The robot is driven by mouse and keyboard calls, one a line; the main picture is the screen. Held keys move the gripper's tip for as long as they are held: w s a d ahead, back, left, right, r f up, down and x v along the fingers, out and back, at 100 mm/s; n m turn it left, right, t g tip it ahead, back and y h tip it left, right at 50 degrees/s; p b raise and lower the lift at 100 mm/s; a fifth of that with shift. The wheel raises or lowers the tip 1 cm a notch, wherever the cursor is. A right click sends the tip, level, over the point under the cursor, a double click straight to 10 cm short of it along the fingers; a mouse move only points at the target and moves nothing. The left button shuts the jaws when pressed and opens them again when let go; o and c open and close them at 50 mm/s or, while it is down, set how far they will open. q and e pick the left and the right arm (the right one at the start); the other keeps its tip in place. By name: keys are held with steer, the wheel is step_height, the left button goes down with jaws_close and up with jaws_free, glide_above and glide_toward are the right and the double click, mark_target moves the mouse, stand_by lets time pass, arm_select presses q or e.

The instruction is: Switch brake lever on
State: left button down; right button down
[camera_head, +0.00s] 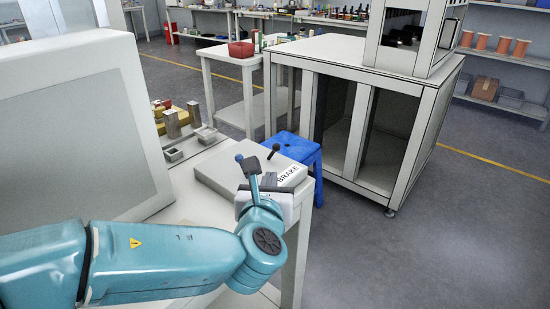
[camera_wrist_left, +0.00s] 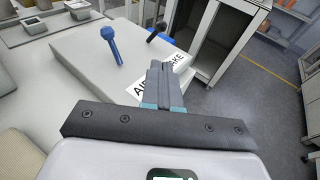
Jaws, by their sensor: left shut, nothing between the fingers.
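A pale grey control box (camera_head: 215,172) sits on the white table's far end, with a white label reading "BRAKE" (camera_head: 289,174) along its edge. A short black lever (camera_head: 273,150) stands tilted on its top, toward the far side; it also shows in the left wrist view (camera_wrist_left: 157,33). A blue-headed lever (camera_wrist_left: 111,44) stands beside it, near the part of the label reading "AIR" (camera_wrist_left: 142,87). My left gripper (camera_head: 250,166) is shut and empty, its fingers over the near edge of the box and hiding part of the label. It touches neither lever in the left wrist view.
A large grey panel (camera_head: 75,140) rises at the left, beside my left arm. Small blocks and trays (camera_head: 178,128) lie behind the box. A blue stool (camera_head: 297,150) stands past the table edge, and a grey cabinet frame (camera_head: 360,110) stands beyond. The right floor is open.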

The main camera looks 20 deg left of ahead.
mark_target(273, 149)
arm_select(q)
steer(key=x, duration=0.7)
steer(key=r+x, duration=0.1)
steer(key=x, duration=0.2)
steer(key=shift+w+a, duration=0.15)
steer(key=shift+w, duration=0.2)
steer(key=shift+r, duration=0.2)
steer(key=shift+a+r+p, duration=0.1)
steer(key=shift+a+p, duration=0.1)
steer(key=shift+p, duration=0.1)
steer(key=shift+w+a+r+n+g+h+p, duration=0.15)
steer(key=shift+a+r+n+g+h+p, duration=0.1)
steer(key=shift+n+g+h+p, duration=0.25)
